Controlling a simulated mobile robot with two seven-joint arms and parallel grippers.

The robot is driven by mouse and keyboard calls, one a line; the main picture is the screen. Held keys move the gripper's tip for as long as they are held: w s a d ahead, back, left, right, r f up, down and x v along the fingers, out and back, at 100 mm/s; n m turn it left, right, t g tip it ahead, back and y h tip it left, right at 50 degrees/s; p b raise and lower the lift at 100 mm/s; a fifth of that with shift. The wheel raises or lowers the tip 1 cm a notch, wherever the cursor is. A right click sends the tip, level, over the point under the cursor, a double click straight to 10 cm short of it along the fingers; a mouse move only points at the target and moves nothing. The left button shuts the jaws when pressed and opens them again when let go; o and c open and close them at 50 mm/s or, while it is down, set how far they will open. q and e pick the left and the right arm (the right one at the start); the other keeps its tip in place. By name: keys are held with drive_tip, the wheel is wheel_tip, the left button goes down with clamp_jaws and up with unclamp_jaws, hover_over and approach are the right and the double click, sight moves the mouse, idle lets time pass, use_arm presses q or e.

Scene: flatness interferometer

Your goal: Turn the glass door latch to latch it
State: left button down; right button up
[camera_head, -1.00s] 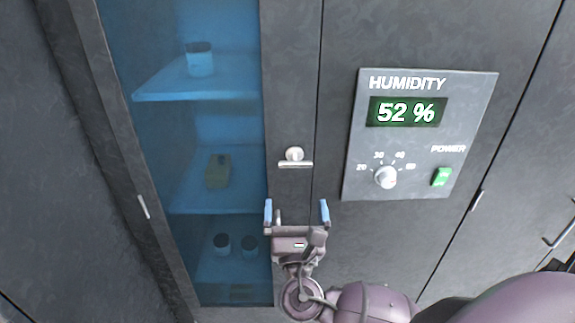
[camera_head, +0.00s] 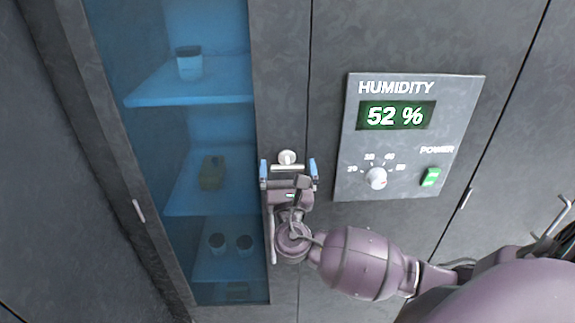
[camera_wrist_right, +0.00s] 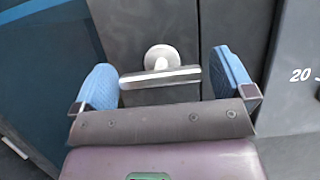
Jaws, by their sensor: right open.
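The glass door latch (camera_head: 287,159) is a small pale metal knob with a flat bar below it, on the dark frame beside the glass door (camera_head: 215,130). In the right wrist view the latch bar (camera_wrist_right: 160,77) lies level, crosswise between the fingers, with the round knob above it. My right gripper (camera_head: 288,172) is open, with one blue fingertip on each side of the latch bar. No clear contact between the fingers and the bar shows. My left gripper is not in view.
A humidity panel (camera_head: 345,140) with a 52 % display, a dial (camera_head: 376,178) and a green power switch (camera_head: 431,177) is to the right. Behind the glass, shelves (camera_head: 190,82) hold small containers. A door handle (camera_head: 467,198) is further right.

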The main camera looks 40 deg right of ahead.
drive_tip(key=shift+w+d+r, duration=0.1)
drive_tip(key=shift+w, duration=0.05)
drive_tip(key=c, duration=0.8)
